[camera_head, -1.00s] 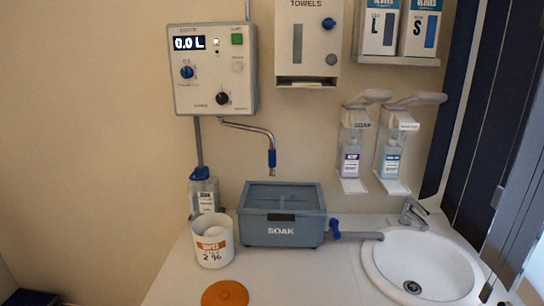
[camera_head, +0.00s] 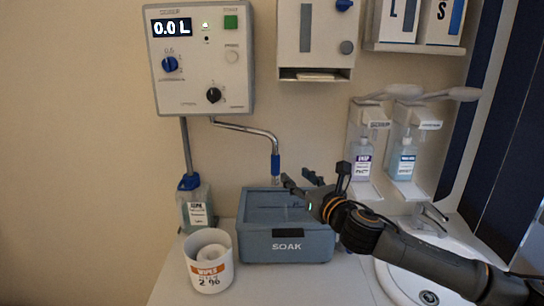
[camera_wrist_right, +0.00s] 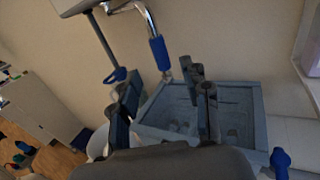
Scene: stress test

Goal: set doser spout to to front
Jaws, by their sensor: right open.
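The doser (camera_head: 200,60) is a wall-mounted box reading "0.0 L" in the head view. Its spout (camera_head: 262,132) is a bent metal pipe with a blue sleeve at its end, hanging over the back part of the grey SOAK tub (camera_head: 288,246). My right gripper (camera_head: 308,182) is open and empty, above the tub and just right of the spout end. In the right wrist view the blue sleeve (camera_wrist_right: 158,54) shows beyond the open right gripper (camera_wrist_right: 163,92), apart from its fingers. The left gripper is out of view.
A white wipes bucket (camera_head: 208,270) and a bottle (camera_head: 196,210) stand left of the tub. Soap dispensers (camera_head: 405,150) hang at the right above the sink (camera_head: 393,280), which my right arm partly covers. A towel dispenser (camera_head: 315,45) is above.

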